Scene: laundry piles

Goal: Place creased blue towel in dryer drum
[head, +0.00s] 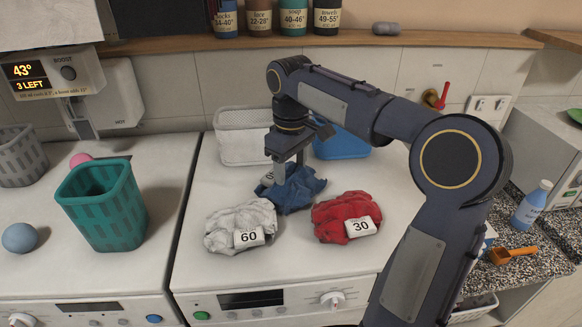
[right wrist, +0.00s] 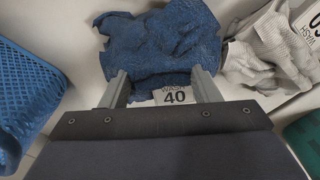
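The creased blue towel (head: 293,190) lies crumpled on the white top of the right-hand machine (head: 200,268). In the right wrist view the towel (right wrist: 165,45) has a white tag reading WASH 40. My right gripper (head: 287,172) points down over the towel and hides part of it. Its two fingers (right wrist: 163,85) stand wide apart, with towel and tag showing between and beyond them. I cannot tell whether the fingers touch the cloth. My left gripper is not in view. No drum opening shows.
A grey-white cloth (head: 232,222) tagged 60 and a red cloth (head: 341,212) tagged 30 lie close in front of the towel. A white basket (head: 240,140) and a blue basket (head: 340,143) stand behind. A teal basket (head: 103,210) stands on the left machine.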

